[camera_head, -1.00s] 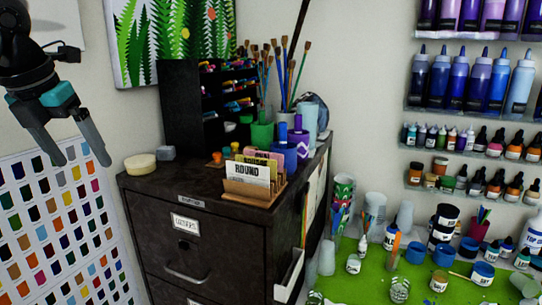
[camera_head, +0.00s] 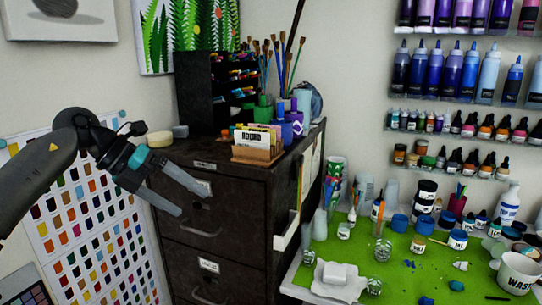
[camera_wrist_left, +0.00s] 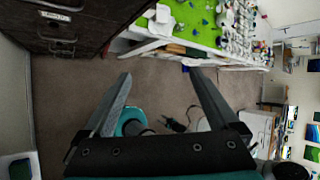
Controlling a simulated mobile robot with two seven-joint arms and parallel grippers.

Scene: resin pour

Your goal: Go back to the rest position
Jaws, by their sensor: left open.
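My left gripper (camera_head: 182,199) is open and empty in the head view, with its arm coming in from the left. Its two fingers point right and down, in front of the dark filing cabinet (camera_head: 230,226). In the left wrist view the two fingers (camera_wrist_left: 160,95) are spread apart with nothing between them, above the brown floor (camera_wrist_left: 165,75). My right gripper is in neither current view.
A colour chart (camera_head: 75,215) hangs on the wall behind my left arm. The green-topped worktable (camera_head: 405,275) at right holds jars, brushes, cups and a white mug (camera_head: 518,272). Shelves of bottles (camera_head: 465,70) line the wall. A card holder (camera_head: 258,152) stands on the cabinet.

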